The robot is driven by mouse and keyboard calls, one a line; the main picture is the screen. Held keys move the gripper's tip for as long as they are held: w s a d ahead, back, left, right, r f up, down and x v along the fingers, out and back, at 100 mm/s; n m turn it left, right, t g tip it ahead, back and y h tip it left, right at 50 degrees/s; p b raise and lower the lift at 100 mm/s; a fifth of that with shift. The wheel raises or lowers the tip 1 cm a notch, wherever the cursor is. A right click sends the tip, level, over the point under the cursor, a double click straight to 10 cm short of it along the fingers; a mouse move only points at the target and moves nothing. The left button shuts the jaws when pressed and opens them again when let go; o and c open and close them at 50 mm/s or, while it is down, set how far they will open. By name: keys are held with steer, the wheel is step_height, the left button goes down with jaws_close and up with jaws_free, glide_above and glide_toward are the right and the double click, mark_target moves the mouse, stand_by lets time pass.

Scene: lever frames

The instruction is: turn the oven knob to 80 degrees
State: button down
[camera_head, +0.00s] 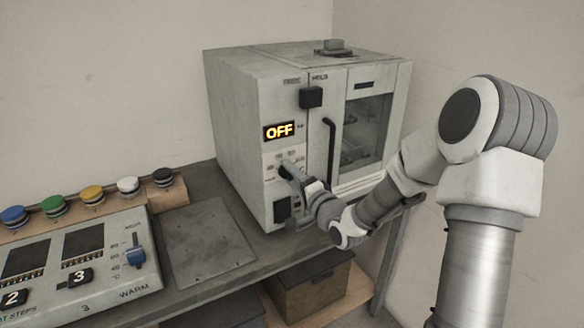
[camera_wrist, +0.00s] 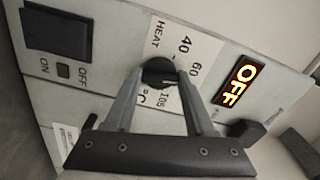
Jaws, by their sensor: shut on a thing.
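The oven (camera_head: 235,115) is a pale grey box at the back of the bench. Its round black knob (camera_wrist: 157,69) sits on a white scale plate marked HEAT, with 40, 60, 105 and °C legible. My gripper (camera_head: 288,170) reaches the oven front from the right. In the wrist view my gripper (camera_wrist: 160,80) has its two fingers on either side of the knob, shut on it. The fingers cover part of the scale, and the knob's pointer cannot be made out. The orange display (camera_head: 279,131) reads OFF, also in the wrist view (camera_wrist: 236,82).
A black ON/OFF switch (camera_wrist: 57,30) is near the knob. The oven door has a dark vertical handle (camera_head: 331,150). A control panel (camera_head: 110,290) with coloured buttons stands at left; a flat grey plate (camera_head: 208,240) lies between it and the oven.

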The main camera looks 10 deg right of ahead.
steer(key=shift+r+m+p, duration=0.1)
steer(key=shift+m+p, duration=2.2)
steer(key=shift+m, duration=1.2)
steer(key=shift+c, duration=1.2)
jaws_free()
